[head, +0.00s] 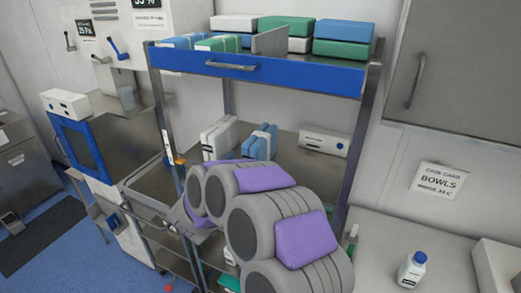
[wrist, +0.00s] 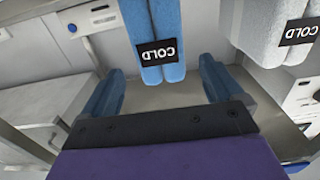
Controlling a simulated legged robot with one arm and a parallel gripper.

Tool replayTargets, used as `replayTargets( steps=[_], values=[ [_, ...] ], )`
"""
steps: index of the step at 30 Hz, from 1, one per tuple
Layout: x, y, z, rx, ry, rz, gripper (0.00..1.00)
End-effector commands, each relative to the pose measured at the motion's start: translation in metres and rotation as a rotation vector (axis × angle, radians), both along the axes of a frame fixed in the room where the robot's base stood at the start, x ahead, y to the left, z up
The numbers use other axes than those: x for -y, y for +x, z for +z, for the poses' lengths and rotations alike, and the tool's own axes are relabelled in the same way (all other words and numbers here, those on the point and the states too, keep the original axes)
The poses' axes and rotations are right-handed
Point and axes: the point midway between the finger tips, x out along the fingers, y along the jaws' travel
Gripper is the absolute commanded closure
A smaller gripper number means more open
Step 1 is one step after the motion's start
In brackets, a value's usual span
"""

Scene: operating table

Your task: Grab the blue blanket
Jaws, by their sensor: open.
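The blue blanket (head: 260,143) is folded and stands on the middle shelf of the cart. In the wrist view the blue blanket (wrist: 158,35) hangs in from the top edge, with a black tag reading COLD upside down. My gripper (wrist: 161,80) is open and empty. Its two blue-grey fingers lie left and right of the blanket's line, with a gap between them and the blanket. In the head view my grey and purple arm covers the front of the shelf, and I cannot make out the gripper's fingers there.
A white folded blanket (head: 218,138) with a COLD tag stands beside the blue one; it also shows in the wrist view (wrist: 268,32). A white box (head: 325,141) lies farther right. The blue-edged upper shelf (head: 300,77) holds several folded packs. Cart posts (head: 362,140) flank the shelf.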

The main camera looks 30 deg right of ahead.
Motion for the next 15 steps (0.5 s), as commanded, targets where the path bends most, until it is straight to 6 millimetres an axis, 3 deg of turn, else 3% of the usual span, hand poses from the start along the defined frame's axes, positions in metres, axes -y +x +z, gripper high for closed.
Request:
replayTargets(
  steps=[4,15],
  values=[
    [0.018,0.014,0.000,0.000,-0.004,-0.001,0.06],
    [0.037,0.029,0.001,0.003,-0.003,-0.001,0.06]
  ],
)
